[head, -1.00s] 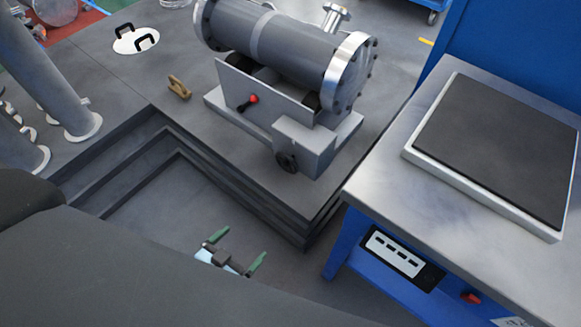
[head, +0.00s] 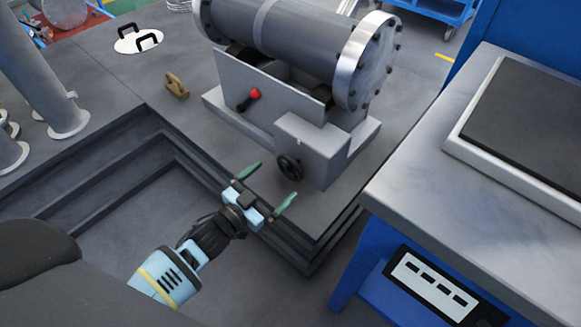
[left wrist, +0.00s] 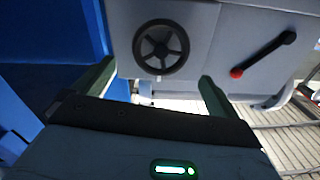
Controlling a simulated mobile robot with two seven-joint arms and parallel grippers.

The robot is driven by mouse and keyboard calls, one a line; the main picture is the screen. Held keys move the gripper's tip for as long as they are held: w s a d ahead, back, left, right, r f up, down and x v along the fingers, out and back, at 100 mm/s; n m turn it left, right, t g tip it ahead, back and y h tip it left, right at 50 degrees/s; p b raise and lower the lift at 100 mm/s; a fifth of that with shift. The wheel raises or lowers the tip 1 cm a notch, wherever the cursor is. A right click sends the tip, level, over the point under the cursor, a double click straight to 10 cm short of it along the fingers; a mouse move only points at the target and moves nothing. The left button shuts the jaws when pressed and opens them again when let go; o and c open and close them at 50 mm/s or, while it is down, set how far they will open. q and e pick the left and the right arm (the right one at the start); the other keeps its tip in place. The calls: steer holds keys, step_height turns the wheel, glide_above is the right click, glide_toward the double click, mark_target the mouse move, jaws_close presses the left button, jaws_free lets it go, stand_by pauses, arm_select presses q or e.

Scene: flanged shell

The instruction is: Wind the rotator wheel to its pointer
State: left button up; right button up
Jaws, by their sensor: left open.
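The rotator wheel (head: 289,167) is a small dark spoked handwheel on the front of a grey gearbox (head: 315,142). In the left wrist view the wheel (left wrist: 161,47) is seen nearly face-on, upper middle, between and beyond the fingertips. A pointer cannot be made out. The gearbox belongs to a rotator frame carrying a grey flanged shell (head: 300,32). My left gripper (head: 268,186) has green fingers spread wide and empty, a short way in front of the wheel, not touching it. In the left wrist view the open fingers (left wrist: 155,78) flank it. My right gripper is not seen.
A red-knobbed lever (head: 249,99) is on the frame left of the wheel. The stepped platform edge (head: 185,150) lies below. A blue bench (head: 440,190) with a grey top stands close on the right. A wooden piece (head: 176,86) lies on the platform.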

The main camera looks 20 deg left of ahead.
mark_target(289, 169)
arm_select(q)
steer(key=b+x, duration=0.1)
steer(key=x, duration=0.5)
steer(key=shift+w+d+f+b, duration=0.1)
steer(key=shift+w+d+b, duration=0.05)
steer(key=shift+w+b, duration=0.15)
steer(key=shift+w+d, duration=0.1)
steer(key=shift+w, duration=0.25)
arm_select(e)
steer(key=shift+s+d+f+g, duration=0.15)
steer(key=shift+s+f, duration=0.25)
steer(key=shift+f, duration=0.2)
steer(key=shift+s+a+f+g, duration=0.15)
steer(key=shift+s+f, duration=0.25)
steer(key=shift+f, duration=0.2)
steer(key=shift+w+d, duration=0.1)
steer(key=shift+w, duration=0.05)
arm_select(q)
steer(key=c, duration=0.9)
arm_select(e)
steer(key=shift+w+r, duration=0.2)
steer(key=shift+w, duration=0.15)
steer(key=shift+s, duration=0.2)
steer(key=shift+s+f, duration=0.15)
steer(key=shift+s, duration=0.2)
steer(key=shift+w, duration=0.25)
